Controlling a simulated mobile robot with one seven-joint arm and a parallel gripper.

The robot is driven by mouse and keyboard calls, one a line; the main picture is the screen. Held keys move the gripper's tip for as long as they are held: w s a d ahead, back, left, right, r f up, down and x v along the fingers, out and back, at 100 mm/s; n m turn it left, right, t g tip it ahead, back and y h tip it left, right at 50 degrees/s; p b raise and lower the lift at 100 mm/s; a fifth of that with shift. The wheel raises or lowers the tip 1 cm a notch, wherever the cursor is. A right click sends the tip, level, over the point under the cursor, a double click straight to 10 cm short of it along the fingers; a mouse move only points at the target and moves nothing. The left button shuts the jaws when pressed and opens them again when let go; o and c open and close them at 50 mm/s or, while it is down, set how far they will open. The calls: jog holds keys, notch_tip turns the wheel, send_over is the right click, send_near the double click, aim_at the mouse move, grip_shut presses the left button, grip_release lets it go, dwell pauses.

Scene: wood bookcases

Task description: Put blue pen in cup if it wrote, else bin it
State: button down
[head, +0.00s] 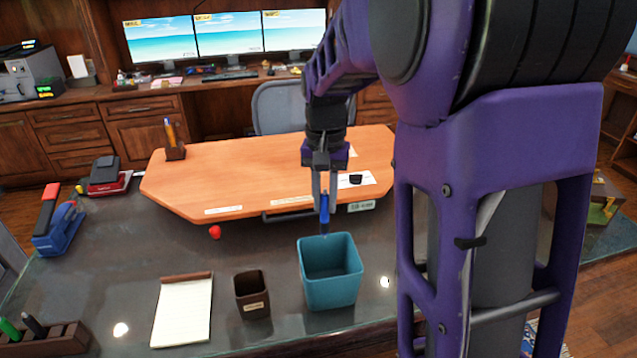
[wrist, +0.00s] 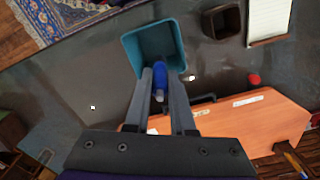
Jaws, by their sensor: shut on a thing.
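My gripper (head: 325,192) is shut on the blue pen (head: 324,217), which hangs roughly upright with its lower end by the far rim of the teal bin (head: 331,295). In the wrist view, the pen (wrist: 159,78) sits between the fingers (wrist: 161,88) and overlaps the near edge of the bin (wrist: 137,55). The bin's visible inside looks empty. A small dark brown cup (head: 253,303) with a pale label stands left of the bin. A lined notepad (head: 183,312) lies left of the cup; I can make out no pen mark on it.
A wooden board (head: 240,175) lies behind the bin, with a pencil holder (head: 175,152) on it. A red ball (head: 215,232) lies near its front edge. A brown pen rack (head: 60,344) with pens is at front left; a blue stapler (head: 58,225) stands farther back.

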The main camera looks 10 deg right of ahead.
aim_at(324, 235)
jog(key=shift+w+f, duration=0.2)
jog(key=shift+w, duration=0.05)
jog(key=shift+s+f, duration=0.2)
jog(key=shift+f, duration=0.8)
jog(key=shift+w+f+b, duration=0.1)
jog(key=shift+f+b, duration=1.95)
jog(key=shift+f, duration=1.75)
jog(key=c, duration=0.7)
grip_release()
notch_tip(324, 235, up, 17)
jog(key=shift+r+p, duration=0.2)
jog(key=shift+p, duration=1)
